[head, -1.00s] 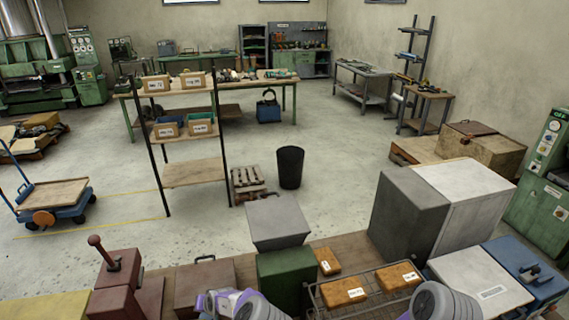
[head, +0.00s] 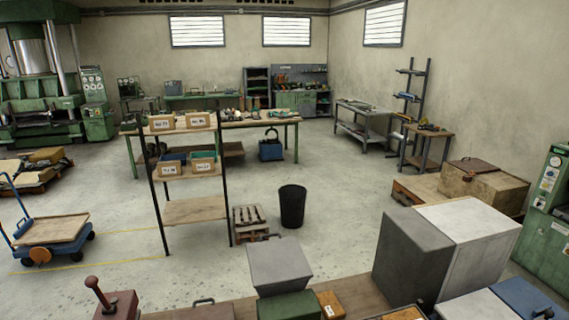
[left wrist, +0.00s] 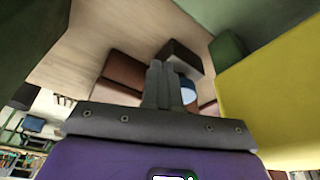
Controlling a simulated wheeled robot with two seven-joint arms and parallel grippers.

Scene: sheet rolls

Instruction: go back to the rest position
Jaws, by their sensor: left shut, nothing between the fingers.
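My left gripper (left wrist: 158,72) shows in the left wrist view, with its grey fingers together and nothing between them. Brown-red blocks (left wrist: 125,72) and a dark box (left wrist: 184,57) lie beyond the fingertips. A large yellow surface (left wrist: 275,90) fills the right side of that view, close to the gripper. Whether the gripper touches any of these I cannot tell. Neither gripper shows in the head view now, and my right gripper is in no current frame.
In the head view, a bench (head: 360,302) at the bottom holds a green box (head: 288,306), a grey bin (head: 279,267) and a small orange box (head: 331,304). A large grey cabinet (head: 412,255) stands at the right. Open floor (head: 340,235) lies beyond, with a shelf rack (head: 195,211) and black bin (head: 292,206).

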